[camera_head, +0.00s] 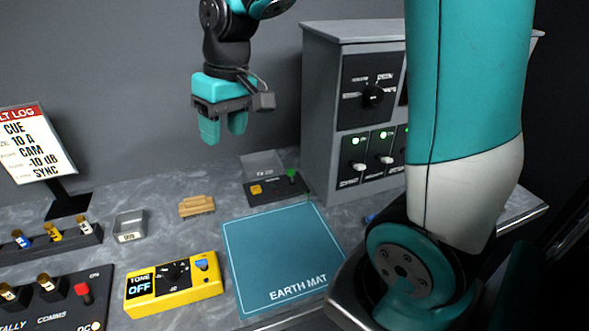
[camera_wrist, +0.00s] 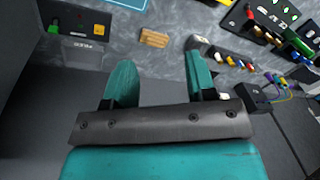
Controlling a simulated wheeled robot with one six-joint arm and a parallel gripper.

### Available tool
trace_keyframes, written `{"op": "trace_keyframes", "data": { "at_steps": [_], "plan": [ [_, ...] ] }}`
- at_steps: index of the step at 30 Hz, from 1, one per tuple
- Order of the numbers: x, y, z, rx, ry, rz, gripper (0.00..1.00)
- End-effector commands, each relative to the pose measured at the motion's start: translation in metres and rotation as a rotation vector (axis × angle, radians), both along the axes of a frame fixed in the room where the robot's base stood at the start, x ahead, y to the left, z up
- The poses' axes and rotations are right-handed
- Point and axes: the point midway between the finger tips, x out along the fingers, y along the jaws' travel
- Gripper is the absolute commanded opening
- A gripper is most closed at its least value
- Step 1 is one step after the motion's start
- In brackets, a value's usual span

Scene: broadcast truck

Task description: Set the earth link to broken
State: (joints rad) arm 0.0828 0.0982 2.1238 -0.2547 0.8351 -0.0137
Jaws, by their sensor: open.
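The blue earth mat (camera_head: 282,252) lies flat on the counter; its edge shows at the top of the wrist view (camera_wrist: 128,3). Behind it is a small dark box (camera_head: 273,190) with a yellow block, a green-topped part and a grey plate behind; it also shows at the upper left of the wrist view (camera_wrist: 88,29). I cannot tell for sure which part is the earth link or its state. My gripper (camera_head: 224,127) hangs above the back of the counter, fingers apart and empty. Its two fingers also show in the wrist view (camera_wrist: 160,78).
A tan wooden block (camera_head: 197,206), a small metal tray (camera_head: 130,226) and a yellow tone box (camera_head: 174,286) are left of the mat. A grey rack (camera_head: 320,120) with switches stands right of the dark box. My arm hides the right side.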

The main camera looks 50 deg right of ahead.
Motion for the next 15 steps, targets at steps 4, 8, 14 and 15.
{"op": "trace_keyframes", "data": {
  "at_steps": [4, 8, 14, 15],
  "plan": [
    [0.063, -0.121, -0.045, -0.076, 0.062, -0.299, 0.51],
    [0.079, -0.199, -0.072, -0.115, 0.102, -0.474, 0.51],
    [0.082, -0.245, -0.092, -0.136, 0.128, -0.578, 0.51],
    [0.082, -0.247, -0.096, -0.136, 0.129, -0.581, 0.51]
  ]
}}
